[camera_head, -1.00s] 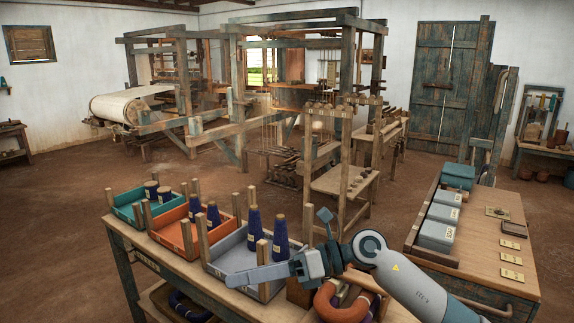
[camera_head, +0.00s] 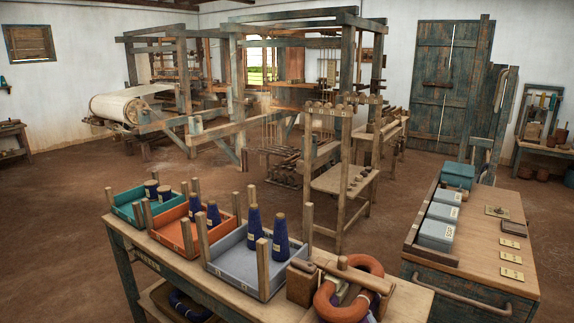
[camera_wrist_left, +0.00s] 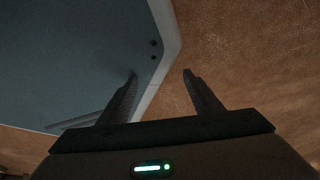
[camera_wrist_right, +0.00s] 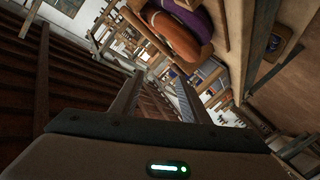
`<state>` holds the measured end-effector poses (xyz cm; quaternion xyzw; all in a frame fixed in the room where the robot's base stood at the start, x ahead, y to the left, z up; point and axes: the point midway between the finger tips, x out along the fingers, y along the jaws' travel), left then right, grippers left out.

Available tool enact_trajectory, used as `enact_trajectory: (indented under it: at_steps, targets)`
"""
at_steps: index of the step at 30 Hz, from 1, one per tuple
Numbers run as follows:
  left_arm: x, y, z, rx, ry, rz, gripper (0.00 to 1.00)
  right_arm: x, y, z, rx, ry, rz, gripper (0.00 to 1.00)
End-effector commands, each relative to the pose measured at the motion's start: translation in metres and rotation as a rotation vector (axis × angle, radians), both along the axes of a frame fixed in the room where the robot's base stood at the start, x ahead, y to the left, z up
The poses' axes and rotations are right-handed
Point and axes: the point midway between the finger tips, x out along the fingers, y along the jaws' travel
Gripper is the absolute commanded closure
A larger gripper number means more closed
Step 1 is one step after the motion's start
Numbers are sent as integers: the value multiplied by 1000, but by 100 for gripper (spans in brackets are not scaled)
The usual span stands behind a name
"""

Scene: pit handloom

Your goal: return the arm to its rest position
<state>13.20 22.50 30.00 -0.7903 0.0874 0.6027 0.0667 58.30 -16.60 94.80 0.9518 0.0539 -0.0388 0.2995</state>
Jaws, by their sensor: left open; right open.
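Neither arm shows in the head view. My left gripper (camera_wrist_left: 160,92) shows in the left wrist view with its two fingers apart and nothing between them. Behind them are a grey-blue panel with a pale edge and brown floor. My right gripper (camera_wrist_right: 155,98) shows in the right wrist view, fingers apart and empty. Beyond its fingers that view shows the orange ring (camera_wrist_right: 172,36) and a purple ring beside it, seen at a steep tilt. I cannot judge how far the gripper is from them.
The front table (camera_head: 190,268) holds a teal tray (camera_head: 126,212), an orange tray (camera_head: 170,236) and a grey tray (camera_head: 232,272) with dark blue cones. An orange ring (camera_head: 330,300) lies at its right end. A side table (camera_head: 480,262) with grey boxes (camera_head: 437,234) stands right. Looms stand behind.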

Motion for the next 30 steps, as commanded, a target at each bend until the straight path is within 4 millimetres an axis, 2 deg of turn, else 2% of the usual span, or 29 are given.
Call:
enact_trajectory:
  at_steps: [1,5,6,9,12,15,21,30]
  targets:
    - [1,0,0,0,-1,0,41,-19,-11,-27,40,99,-37,58]
    - [6,0,1,-1,-8,0,41,-70,-33,-87,126,341,-124,58]
    - [9,0,1,0,-11,0,41,-88,-38,-104,149,414,-148,58]
    - [17,-1,2,-1,-20,0,41,-137,-48,-140,203,591,-203,58]
    - [24,-1,3,-2,-29,0,41,-178,-54,-164,240,729,-243,58]
    - [28,-1,4,-2,-34,0,41,-211,-57,-180,263,833,-271,58]
    - [25,-1,3,-3,-30,0,41,-264,-59,-197,296,988,-310,58]
    - [4,0,0,0,-5,0,41,-325,-60,-213,327,1165,-350,58]
